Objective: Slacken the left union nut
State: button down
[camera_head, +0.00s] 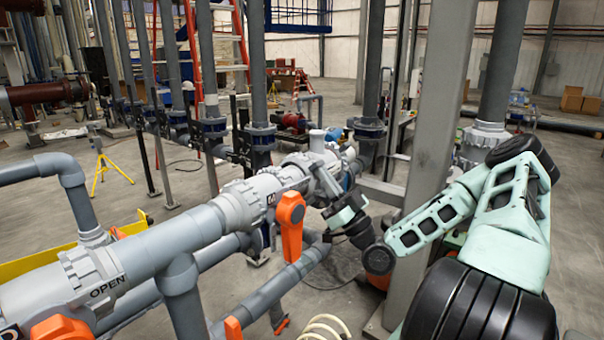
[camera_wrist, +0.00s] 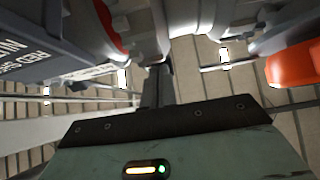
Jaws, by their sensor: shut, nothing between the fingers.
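The grey pipe line runs from the lower left to the centre of the head view. A ribbed grey union nut (camera_head: 243,206) sits on it, left of the orange valve handle (camera_head: 291,212). Another ribbed collar (camera_head: 92,282), with "OPEN" beside it, is nearer at the lower left. Which of these is the left union nut I cannot tell for sure. My gripper (camera_head: 325,182) is at the right end of the valve, beside the pipe fittings, shut and empty. In the wrist view its dark fingers (camera_wrist: 158,88) reach up toward grey fittings; contact cannot be told.
An orange handle (camera_wrist: 295,65) is close at the right of the wrist view, and a dark lettered box (camera_wrist: 45,42) at the left. A grey steel column (camera_head: 428,150) stands close to my arm. Upright pipes stand behind the line. Open floor (camera_head: 130,190) lies at the left.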

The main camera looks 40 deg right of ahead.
aim_at(321, 163)
jog(key=shift+w+r, duration=0.1)
jog(key=shift+r, duration=0.35)
jog(key=shift+w+a+r+p, duration=0.1)
jog(key=shift+w+r+p, duration=0.1)
jog(key=shift+r+p, duration=0.3)
jog(key=shift+w+a+r+p, duration=0.15)
jog(key=shift+r+p, duration=0.1)
jog(key=shift+r, duration=0.35)
jog(key=shift+d, duration=0.1)
jog(key=s+f+b, duration=0.4)
jog(key=f+b, duration=0.3)
jog(key=shift+s+d+f, duration=0.2)
jog(key=shift+d+f, duration=0.05)
